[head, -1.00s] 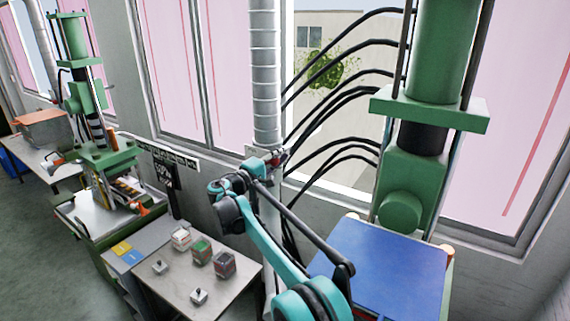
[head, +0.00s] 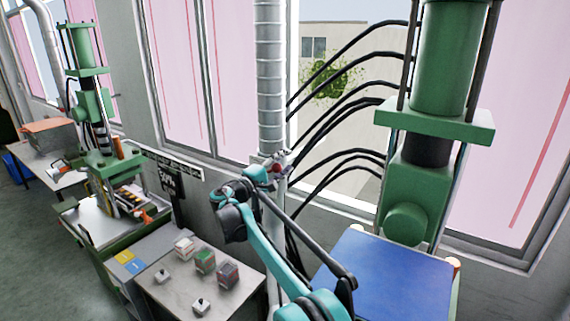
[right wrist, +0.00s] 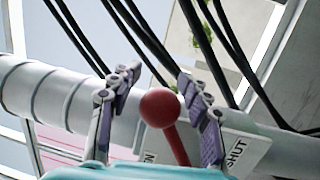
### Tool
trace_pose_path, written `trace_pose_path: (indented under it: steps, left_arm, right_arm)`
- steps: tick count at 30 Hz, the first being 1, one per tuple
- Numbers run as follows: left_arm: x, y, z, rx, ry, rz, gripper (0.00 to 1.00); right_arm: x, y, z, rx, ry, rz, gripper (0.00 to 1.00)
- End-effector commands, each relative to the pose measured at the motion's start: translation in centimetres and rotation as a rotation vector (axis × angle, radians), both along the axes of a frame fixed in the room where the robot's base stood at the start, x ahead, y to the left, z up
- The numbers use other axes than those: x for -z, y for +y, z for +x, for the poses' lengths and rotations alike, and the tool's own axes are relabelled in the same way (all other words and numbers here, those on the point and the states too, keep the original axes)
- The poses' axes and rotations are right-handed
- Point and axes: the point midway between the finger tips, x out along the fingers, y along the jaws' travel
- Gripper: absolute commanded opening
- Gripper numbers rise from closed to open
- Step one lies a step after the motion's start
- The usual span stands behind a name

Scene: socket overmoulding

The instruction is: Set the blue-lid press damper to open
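The press with the blue lid (head: 385,272) stands at the right in the head view, with a green column above. A grey vertical duct (head: 270,75) runs to its left. In the right wrist view, the damper lever's red ball knob (right wrist: 160,107) stands on a red stem in front of the duct. A pale plate (right wrist: 246,152) behind it reads SHUT at the right; lettering ending in N is partly hidden at the left. My right gripper (right wrist: 158,82) is open, its fingers on either side of the knob with gaps. It is small and partly hidden in the head view (head: 274,168). My left gripper is out of view.
Several black hoses (head: 335,115) run beside the duct to the green press. A table (head: 195,285) with small blocks stands at the lower left of my arm. Another green press (head: 100,130) is farther left. Windows and wall are behind the duct.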

Motion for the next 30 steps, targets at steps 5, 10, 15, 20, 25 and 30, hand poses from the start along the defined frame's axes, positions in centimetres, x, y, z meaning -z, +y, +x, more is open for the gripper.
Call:
trace_pose_path:
  steps: [5,10,15,20,25,30]
  left_arm:
    - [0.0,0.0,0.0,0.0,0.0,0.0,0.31]
    - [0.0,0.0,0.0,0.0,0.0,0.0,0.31]
    - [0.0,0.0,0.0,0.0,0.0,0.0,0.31]
    - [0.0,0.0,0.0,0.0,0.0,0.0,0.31]
    - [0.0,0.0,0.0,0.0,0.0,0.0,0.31]
    - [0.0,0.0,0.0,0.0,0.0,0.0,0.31]
  right_arm:
    - [0.0,0.0,0.0,0.001,0.0,0.0,0.47]
    - [0.2,0.9,-0.8,-0.002,0.0,0.0,0.47]
    - [0.6,3.4,-3.2,-0.003,0.0,0.0,0.47]
    - [1.0,5.9,-5.7,-0.003,0.0,0.0,0.47]
    - [1.3,7.7,-7.6,-0.001,-0.001,0.001,0.47]
    - [1.4,8.5,-8.3,0.0,0.0,0.0,0.47]
